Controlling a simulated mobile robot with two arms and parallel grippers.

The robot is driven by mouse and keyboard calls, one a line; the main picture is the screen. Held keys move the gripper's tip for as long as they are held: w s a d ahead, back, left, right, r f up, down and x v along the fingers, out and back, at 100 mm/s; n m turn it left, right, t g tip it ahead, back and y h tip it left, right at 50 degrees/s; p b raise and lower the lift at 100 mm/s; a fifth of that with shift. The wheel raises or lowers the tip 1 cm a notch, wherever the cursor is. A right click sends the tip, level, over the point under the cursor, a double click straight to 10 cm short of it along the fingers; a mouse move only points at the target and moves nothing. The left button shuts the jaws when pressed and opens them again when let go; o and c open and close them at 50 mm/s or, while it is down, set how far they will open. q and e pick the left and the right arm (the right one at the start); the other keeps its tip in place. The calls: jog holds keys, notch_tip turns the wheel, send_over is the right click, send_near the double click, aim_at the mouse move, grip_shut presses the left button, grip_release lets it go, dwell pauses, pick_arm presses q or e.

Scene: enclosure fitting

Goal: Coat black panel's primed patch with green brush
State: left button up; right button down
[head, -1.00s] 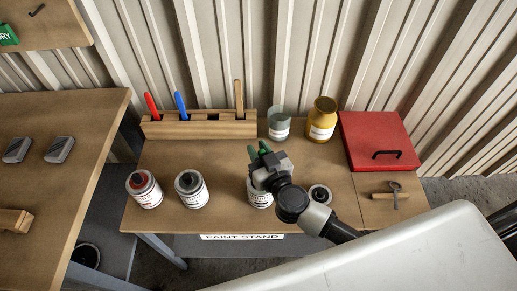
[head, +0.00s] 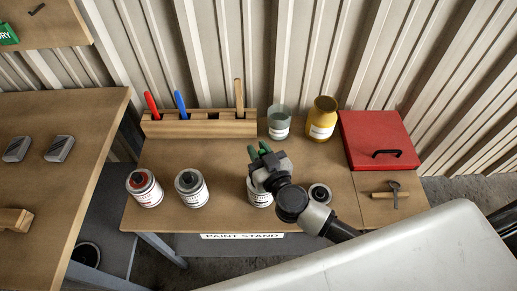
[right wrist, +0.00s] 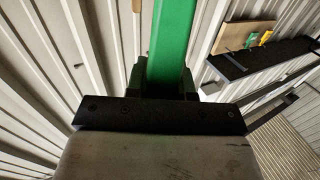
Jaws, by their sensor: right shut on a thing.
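My right gripper (head: 262,160) is shut on the green brush (head: 253,153) above a white-labelled can (head: 260,199) at the front of the paint stand. The gripper hides the can's mouth and the brush's lower end, so I cannot tell whether the bristles are in the can. In the right wrist view the green brush handle (right wrist: 172,45) stands between the fingers. I cannot make out the black panel or its primed patch in either view. My left gripper is not in view.
A can with a red top (head: 144,188), a can with a dark top (head: 191,188) and a small can (head: 319,195) stand nearby. Behind are a wooden brush rack (head: 220,130), a glass jar (head: 279,122), a yellow jar (head: 322,118) and a red box (head: 375,135).

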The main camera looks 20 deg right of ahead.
jog(key=shift+f, duration=0.15)
dwell(1.3)
jog(key=shift+p, duration=0.35)
notch_tip(320, 180, up, 7)
jog(key=p, duration=0.9)
dwell(0.5)
jog(key=s+d+r+m+h+b, duration=0.2)
jog(key=s+d+b, duration=0.4)
jog(key=s, duration=0.4)
jog(key=shift+r+h+b, duration=0.55)
jog(key=shift+r+h, duration=0.05)
jog(key=shift+r, duration=0.35)
jog(key=shift+w, duration=0.1)
